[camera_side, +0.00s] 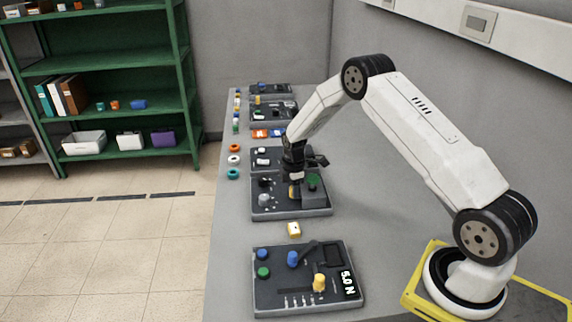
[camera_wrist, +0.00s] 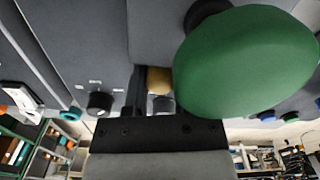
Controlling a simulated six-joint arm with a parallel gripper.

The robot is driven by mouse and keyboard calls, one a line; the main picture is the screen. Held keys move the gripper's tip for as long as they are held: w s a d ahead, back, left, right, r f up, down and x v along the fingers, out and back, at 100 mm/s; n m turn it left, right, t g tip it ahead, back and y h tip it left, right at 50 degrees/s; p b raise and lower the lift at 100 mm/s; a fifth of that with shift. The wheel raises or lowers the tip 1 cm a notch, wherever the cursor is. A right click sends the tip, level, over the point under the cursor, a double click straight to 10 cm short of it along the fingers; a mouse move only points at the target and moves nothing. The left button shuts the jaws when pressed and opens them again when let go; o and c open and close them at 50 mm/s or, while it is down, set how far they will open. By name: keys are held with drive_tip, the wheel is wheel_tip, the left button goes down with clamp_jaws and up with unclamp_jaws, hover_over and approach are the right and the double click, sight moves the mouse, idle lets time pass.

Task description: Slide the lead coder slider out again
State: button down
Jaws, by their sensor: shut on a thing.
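My gripper (camera_side: 294,184) is over the middle dark panel (camera_side: 290,214) in the side view, pointing down. It is shut on a small yellow knob (camera_side: 293,193), which I take to be the lead coder slider. In the wrist view the yellow knob (camera_wrist: 158,80) sits between the fingers of my gripper (camera_wrist: 156,95). A large green mushroom button (camera_wrist: 245,62) hides part of the right finger there. The slider's slot and its position along it are hidden.
The green button (camera_side: 313,181) stands on a grey box just right of my gripper. A grey knob (camera_side: 264,200) is on the panel's left. A nearer panel (camera_side: 275,296) has blue, green and yellow knobs.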

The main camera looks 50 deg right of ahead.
drive_tip(key=shift+w+d, duration=0.1)
drive_tip(key=shift+w, duration=0.05)
drive_tip(key=shift+w+d, duration=2.4)
drive_tip(key=shift+w, duration=0.15)
drive_tip(key=shift+w+d+r, duration=0.1)
drive_tip(key=shift+w+d, duration=0.45)
drive_tip(key=shift+d, duration=0.05)
drive_tip(key=c, duration=0.7)
unclamp_jaws()
drive_tip(key=shift+r, duration=3.85)
